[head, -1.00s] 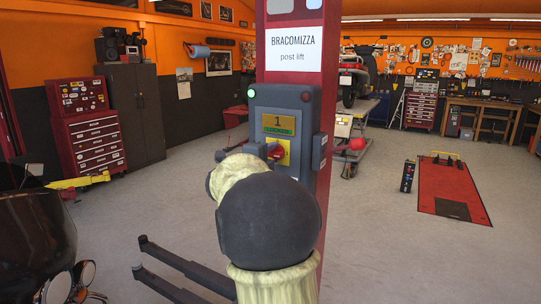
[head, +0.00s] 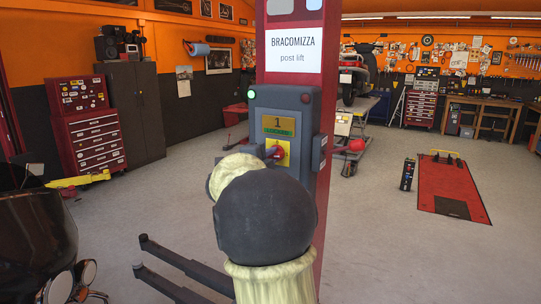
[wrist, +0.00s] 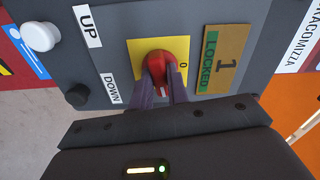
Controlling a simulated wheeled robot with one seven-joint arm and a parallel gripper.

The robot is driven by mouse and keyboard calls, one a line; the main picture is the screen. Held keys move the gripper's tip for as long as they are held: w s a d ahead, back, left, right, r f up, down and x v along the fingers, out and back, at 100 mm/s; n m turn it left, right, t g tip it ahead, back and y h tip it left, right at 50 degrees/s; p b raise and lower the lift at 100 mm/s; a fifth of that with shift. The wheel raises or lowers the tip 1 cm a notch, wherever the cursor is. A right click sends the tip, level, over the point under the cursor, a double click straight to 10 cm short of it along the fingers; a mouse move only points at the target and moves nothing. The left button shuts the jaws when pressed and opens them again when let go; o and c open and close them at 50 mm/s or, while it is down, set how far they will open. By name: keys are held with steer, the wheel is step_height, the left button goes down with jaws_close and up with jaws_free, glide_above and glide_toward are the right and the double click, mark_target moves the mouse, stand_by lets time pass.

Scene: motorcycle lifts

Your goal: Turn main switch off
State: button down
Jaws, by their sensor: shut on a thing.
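The main switch, a red rotary knob (wrist: 157,62) on a yellow plate (wrist: 180,46), is on the dark control box (head: 290,98) of the red post lift. My gripper (wrist: 161,90) is shut on the knob, one finger on each side of it in the wrist view. A white mark on the knob points down in the wrist view. A "0" is printed on the plate to the right; other plate marks are hidden. In the head view the knob (head: 279,153) is partly covered by my gripper (head: 271,152). The display (wrist: 221,58) reads "1" and "LOCKED".
The wrist view shows a white button (wrist: 40,36) near "UP" and a black button (wrist: 78,96) near "DOWN". A green lamp (head: 252,95) glows on the box. Dark lift arms (head: 180,262) stick out low left. Open floor lies right of the post.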

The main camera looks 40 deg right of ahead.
steer(key=shift+n+p, duration=6.2)
steer(key=shift+n, duration=1.9)
steer(key=c, duration=1.4)
jaws_free()
steer(key=shift+o, duration=0.2)
steer(key=shift+a, duration=0.1)
steer(key=b+v, duration=0.5)
steer(key=v, duration=1.2)
